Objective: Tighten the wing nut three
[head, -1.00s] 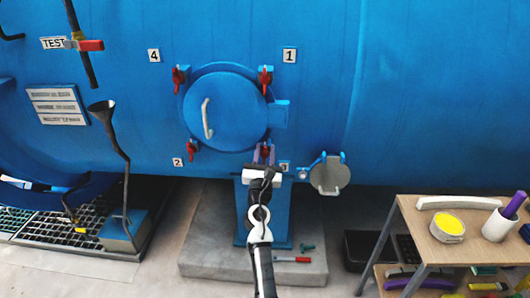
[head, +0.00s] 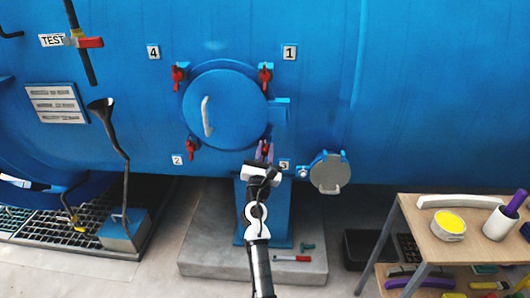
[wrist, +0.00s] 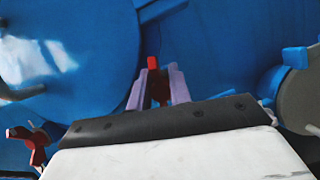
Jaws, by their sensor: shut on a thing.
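The round blue hatch door (head: 232,108) with a white handle is closed on the blue tank. Red wing nuts stand around its rim: one by label 4 (head: 178,78), one by label 1 (head: 265,77) and one by label 2 (head: 191,149). The third wing nut is at the lower right by label 3 (head: 284,165), mostly hidden by my gripper (head: 265,151). In the wrist view its red tip (wrist: 153,63) shows between the purple fingers of my gripper (wrist: 157,88), which is shut on it. Another red wing nut (wrist: 28,142) shows at the lower left there.
A small grey round cover (head: 330,173) on a blue mount sits just right of my gripper. A wooden table (head: 415,225) with a yellow-filled bowl stands at the right. A red marker (head: 292,259) lies on the concrete plinth (head: 210,262) below.

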